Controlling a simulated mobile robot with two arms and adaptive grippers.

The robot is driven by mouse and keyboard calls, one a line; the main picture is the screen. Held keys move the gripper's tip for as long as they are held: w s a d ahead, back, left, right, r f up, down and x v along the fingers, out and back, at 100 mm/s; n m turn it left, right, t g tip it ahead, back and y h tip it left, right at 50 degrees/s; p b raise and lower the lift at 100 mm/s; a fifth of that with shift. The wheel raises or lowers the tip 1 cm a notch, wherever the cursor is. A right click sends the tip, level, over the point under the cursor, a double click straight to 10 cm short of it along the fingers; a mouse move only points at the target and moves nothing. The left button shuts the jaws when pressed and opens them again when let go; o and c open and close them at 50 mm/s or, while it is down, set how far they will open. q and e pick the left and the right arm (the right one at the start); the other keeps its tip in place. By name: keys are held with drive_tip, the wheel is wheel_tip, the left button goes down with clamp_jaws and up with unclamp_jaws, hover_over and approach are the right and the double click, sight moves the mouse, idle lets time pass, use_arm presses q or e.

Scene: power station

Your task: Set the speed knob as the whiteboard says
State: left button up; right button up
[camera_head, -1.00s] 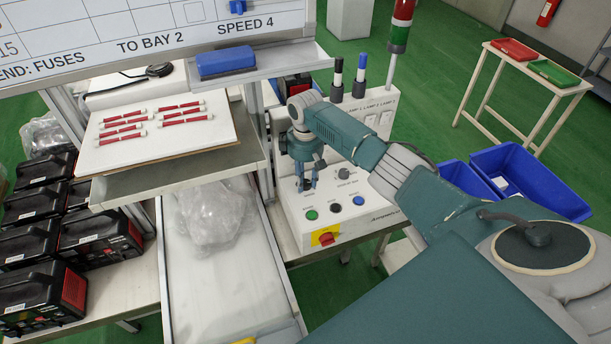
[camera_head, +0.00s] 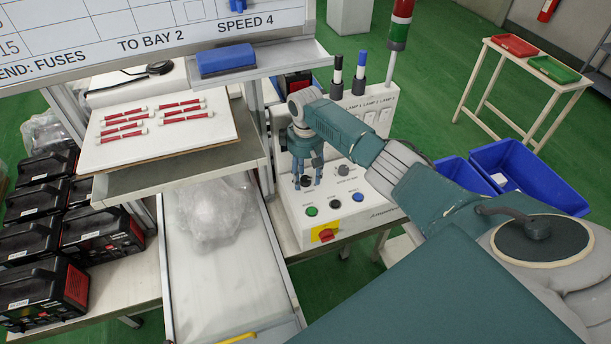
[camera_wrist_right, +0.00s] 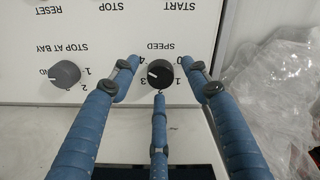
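The whiteboard (camera_head: 120,40) at the upper left reads "SPEED 4" and "TO BAY 2". The black speed knob (camera_head: 306,181) is on the white control panel (camera_head: 375,205). In the right wrist view, upside down, the speed knob (camera_wrist_right: 160,73) has a white mark on the side of 3 and 4; its exact setting is hard to tell. My right gripper (camera_head: 308,184) is over the knob. Its fingers (camera_wrist_right: 160,85) are spread around the knob with visible gaps, so it is open and empty. My left gripper is out of view.
The grey stop-at-bay knob (camera_wrist_right: 64,73) sits beside the speed knob. Green (camera_head: 311,211), black and blue (camera_head: 358,197) buttons and a red emergency stop (camera_head: 326,235) are close below. Lamp columns (camera_head: 360,73) stand behind. A shelf with red fuses (camera_head: 180,104) is to the left.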

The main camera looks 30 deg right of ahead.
sight(306, 179)
drive_tip(key=shift+r, duration=0.15)
wheel_tip(306, 179, up, 7)
drive_tip(key=shift+r, duration=0.1)
idle(0.4)
drive_tip(key=shift+s, duration=0.1)
idle(0.4)
